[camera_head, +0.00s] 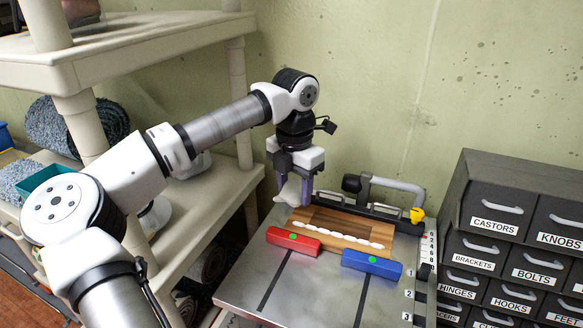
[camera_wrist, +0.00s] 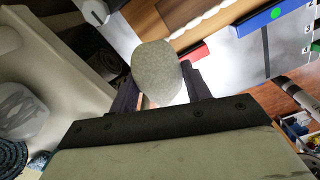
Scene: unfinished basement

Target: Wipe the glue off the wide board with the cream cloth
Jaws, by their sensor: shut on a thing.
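My gripper (camera_head: 294,188) is shut on the cream cloth (camera_head: 290,192), a pale bunched piece hanging between its fingers. In the wrist view, the cloth (camera_wrist: 158,72) is a rounded grey-cream lump between the dark fingers of my gripper (camera_wrist: 160,90). The wide board (camera_head: 345,219) is brown wood lying on the grey metal table; part of it also shows at the top of the wrist view (camera_wrist: 180,22). White glue (camera_head: 338,235) runs in a wavy bead along its front side. The cloth is at the board's left end, seemingly above it; I cannot tell if they touch.
A red block (camera_head: 293,242) and a blue block (camera_head: 372,264), each with a green dot, lie in front of the board. A dark fence with a grey handle (camera_head: 395,184) stands behind it. Labelled drawers (camera_head: 510,240) stand right, cream shelves (camera_head: 150,50) left. The table front (camera_head: 300,290) is clear.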

